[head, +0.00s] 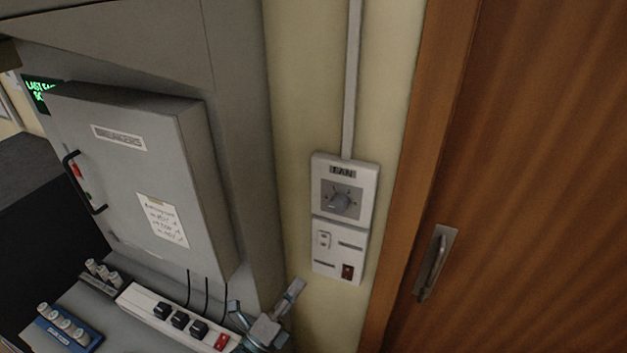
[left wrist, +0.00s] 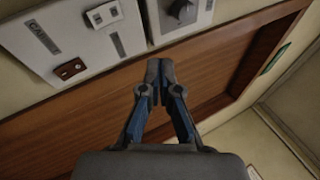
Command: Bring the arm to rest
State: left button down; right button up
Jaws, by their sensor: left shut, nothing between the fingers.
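My left gripper (head: 293,290) shows at the bottom middle of the head view, just below and left of the fan control panel (head: 325,228). In the left wrist view my left gripper (left wrist: 160,68) has its two blue-and-grey fingers together at the tips. Nothing shows between them. The panel (left wrist: 45,45) is also in that view, at the top left, apart from the fingers as far as I can tell. It carries a round knob (head: 341,200) and small switches. My right gripper is in neither view.
A brown wooden door (head: 540,190) with a metal handle (head: 432,262) fills the right. A grey cabinet (head: 120,175) stands at left. Below it are a white power strip (head: 150,304) with several black plugs and a blue fuse holder (head: 62,335).

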pick_arm(q)
jog(key=w+a+f+n+y, duration=0.2)
jog(key=a+f+n+y, duration=0.9)
jog(key=n, duration=0.4)
jog(key=s+a+f+n+g+y, duration=0.35)
jog(key=s+f+n+g, duration=0.25)
jog(key=f, duration=0.6)
jog(key=s+a+f+n+g, duration=0.25)
jog(key=s+f+g, duration=0.2)
jog(key=s, duration=0.35)
jog(key=s+a+f+n+g, duration=0.1)
jog(key=s+f+n+g, duration=0.25)
jog(key=s+f, duration=0.4)
jog(key=s+f+g+b, duration=0.1)
jog(key=s+f, duration=0.1)
jog(key=f, duration=1.1)
jog(key=s+f+g, duration=0.1)
jog(key=s+f, duration=0.1)
jog(key=f, duration=1.1)
jog(key=s+a+f+g+b, duration=0.1)
jog(key=s+a+f, duration=0.1)
jog(key=s+f, duration=1.5)
jog(key=shift+s+a+f+m, duration=0.25)
jog(key=shift+a+f+m, duration=0.05)
jog(key=shift+f, duration=0.15)
